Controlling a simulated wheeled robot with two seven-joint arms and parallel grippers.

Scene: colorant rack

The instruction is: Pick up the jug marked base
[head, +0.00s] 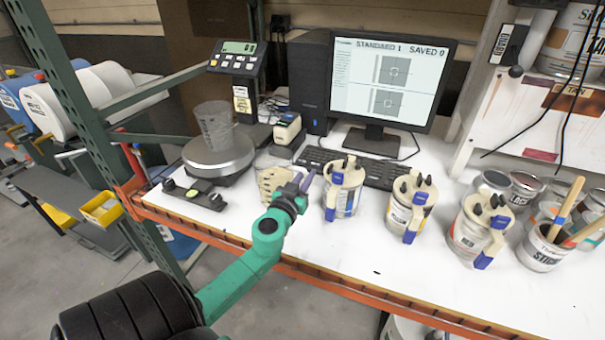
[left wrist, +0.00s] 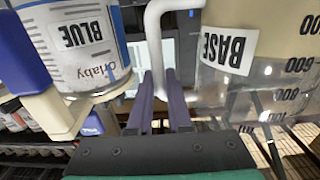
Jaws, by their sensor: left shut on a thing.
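The jug marked base (head: 272,181) is a cream and clear jug on the white bench, left of my left gripper in the head view. In the left wrist view its BASE label (left wrist: 229,48) reads upside down at the right. Its white handle (left wrist: 157,40) runs down between the purple fingers. My left gripper (head: 304,181) is shut on this handle; its fingers also show in the left wrist view (left wrist: 160,100). The jug's lower part is partly hidden by my arm in the head view. My right gripper is not in view.
The jug marked blue (head: 343,190) stands close on the gripper's other side. Two similar jugs (head: 406,205) (head: 478,225) stand further right. A scale (head: 218,155) with a clear beaker (head: 214,122) is at the left. The keyboard (head: 352,168) lies behind.

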